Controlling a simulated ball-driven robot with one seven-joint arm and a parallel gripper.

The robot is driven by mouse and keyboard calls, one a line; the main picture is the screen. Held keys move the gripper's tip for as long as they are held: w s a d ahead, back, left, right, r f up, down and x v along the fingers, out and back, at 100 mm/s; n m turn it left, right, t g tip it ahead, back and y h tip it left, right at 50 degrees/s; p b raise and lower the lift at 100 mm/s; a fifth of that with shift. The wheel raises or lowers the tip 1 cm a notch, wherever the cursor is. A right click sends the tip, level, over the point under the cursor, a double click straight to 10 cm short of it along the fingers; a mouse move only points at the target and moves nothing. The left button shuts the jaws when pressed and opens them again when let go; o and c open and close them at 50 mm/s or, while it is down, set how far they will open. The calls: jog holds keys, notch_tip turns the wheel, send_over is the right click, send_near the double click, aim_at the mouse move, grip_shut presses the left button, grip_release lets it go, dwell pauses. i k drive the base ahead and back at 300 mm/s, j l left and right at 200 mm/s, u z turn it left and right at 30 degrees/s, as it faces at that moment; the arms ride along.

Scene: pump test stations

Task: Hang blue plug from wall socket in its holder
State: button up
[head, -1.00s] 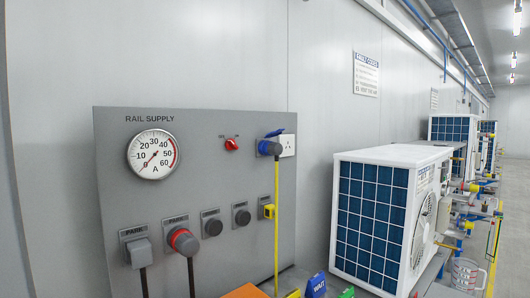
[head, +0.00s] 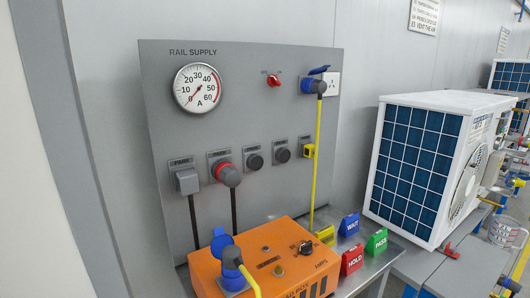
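Below the gauge is a row of labelled holders: two dark round ones (head: 254,161) (head: 282,154) look empty, and a small yellow one (head: 308,150) is at the right end. I cannot tell which is the blue plug's holder. My gripper is not in view.
A grey plug (head: 187,181) and a red-ringed plug (head: 228,174) fill the left holders. An orange box (head: 280,255) with another blue connector (head: 231,262) stands on the bench in front. Several coloured signs (head: 352,260) and a white outdoor unit (head: 415,160) are at right.

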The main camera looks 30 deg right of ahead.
aim_at(314, 86)
jog(key=l+z, duration=0.15)
jog(key=l, duration=0.5)
jog(key=i+l+z, duration=0.45)
jog(key=i+l, duration=0.35)
jog(key=i+z, duration=0.3)
jog(key=i, duration=0.5)
